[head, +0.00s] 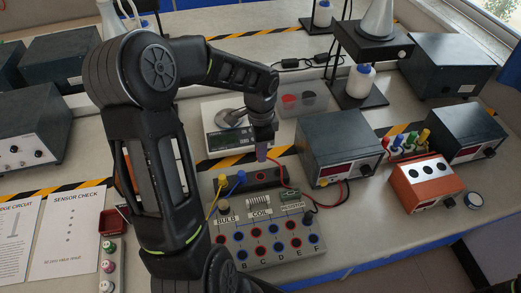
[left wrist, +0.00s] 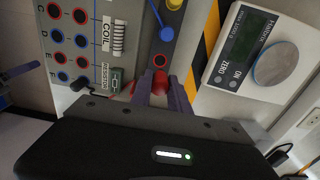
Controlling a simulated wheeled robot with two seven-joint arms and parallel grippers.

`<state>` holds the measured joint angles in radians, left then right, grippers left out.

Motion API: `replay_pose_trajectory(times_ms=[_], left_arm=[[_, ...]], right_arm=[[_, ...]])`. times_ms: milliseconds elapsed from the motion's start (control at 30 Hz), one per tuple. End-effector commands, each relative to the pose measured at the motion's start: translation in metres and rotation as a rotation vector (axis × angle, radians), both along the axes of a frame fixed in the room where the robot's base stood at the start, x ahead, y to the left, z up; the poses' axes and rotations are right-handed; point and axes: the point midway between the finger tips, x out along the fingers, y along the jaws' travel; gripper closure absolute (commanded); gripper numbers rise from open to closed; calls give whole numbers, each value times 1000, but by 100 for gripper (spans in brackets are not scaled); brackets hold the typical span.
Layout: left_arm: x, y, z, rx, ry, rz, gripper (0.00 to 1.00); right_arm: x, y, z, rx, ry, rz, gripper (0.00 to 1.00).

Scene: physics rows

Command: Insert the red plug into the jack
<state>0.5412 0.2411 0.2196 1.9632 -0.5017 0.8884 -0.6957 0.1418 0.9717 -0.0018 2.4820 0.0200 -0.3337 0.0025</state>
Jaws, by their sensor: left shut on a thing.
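My left gripper (head: 262,154) is shut on the red plug (left wrist: 160,83), which shows between its two purple-grey fingers in the left wrist view. In the head view the fingers point down above the back strip of the circuit board (head: 228,240). My right gripper is not in view.
A blue plug (head: 240,178) and a yellow plug (head: 222,181) stand in the strip left of the gripper. A scale (head: 212,142) stands behind. A power supply (head: 340,148) stands close on the right, with a red wire (head: 284,184) near the board.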

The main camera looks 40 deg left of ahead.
Motion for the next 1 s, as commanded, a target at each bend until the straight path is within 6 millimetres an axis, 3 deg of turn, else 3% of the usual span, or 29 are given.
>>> replay_pose_trajectory(times_ms=[367,567,767,1000], left_arm=[[-1,-2,0,0,0,-16,100],[-8,-15,-1,-1,1,-154,100],[-23,-44,-2,0,0,-471,100],[-49,-91,-5,-1,1,-991,100]], right_arm=[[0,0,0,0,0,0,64],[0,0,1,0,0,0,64],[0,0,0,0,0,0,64],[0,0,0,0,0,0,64]])
